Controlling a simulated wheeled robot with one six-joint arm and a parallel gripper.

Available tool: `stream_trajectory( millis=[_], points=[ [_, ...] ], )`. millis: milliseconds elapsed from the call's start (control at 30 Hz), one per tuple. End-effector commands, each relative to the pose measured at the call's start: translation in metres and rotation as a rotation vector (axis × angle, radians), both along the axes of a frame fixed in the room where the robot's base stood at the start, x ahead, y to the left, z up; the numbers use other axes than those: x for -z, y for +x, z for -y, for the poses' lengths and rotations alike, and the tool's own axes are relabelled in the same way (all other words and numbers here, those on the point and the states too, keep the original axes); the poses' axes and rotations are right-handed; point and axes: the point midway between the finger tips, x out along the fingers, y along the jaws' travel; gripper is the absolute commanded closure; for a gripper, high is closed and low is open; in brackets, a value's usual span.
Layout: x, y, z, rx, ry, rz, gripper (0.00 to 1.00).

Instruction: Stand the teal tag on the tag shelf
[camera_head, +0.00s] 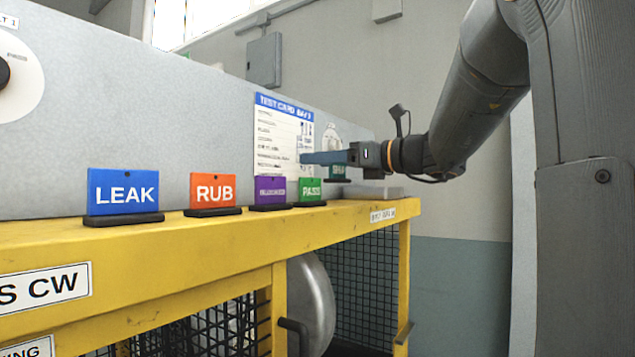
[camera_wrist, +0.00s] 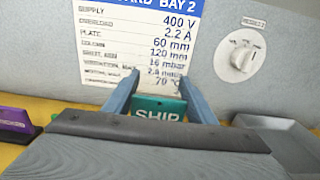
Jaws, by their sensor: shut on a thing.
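In the wrist view, my gripper (camera_wrist: 160,98) is shut on the tag, with one blue finger at each side. The tag looks upright, its letters the right way up; its lower edge is hidden behind my gripper's body. In the head view the near finger covers its top. The yellow bench ledge (camera_head: 240,238) runs below. A small label (camera_head: 382,214) on its right end is too small to read, so I cannot tell which part is the tag shelf.
A test card (camera_head: 283,135) is on the grey panel behind. A grey tray (camera_wrist: 285,142) lies to the right, below a white dial (camera_wrist: 244,62).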

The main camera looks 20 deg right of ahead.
Motion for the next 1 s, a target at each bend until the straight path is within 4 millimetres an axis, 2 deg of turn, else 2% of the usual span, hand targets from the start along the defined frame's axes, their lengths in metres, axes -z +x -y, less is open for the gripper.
stream_trajectory(
  millis=[333,767,800,867,1000],
  points=[
    [0.039,0.0,0.002,0.003,0.001,-0.002,0.71],
    [0.046,0.0,0.002,0.004,-0.001,0.001,0.71],
    [0.045,0.0,0.002,0.004,-0.001,0.001,0.42],
    [0.045,0.0,0.002,0.004,-0.001,0.001,0.32],
    [0.045,0.0,0.002,0.004,-0.001,0.001,0.3]
  ],
)
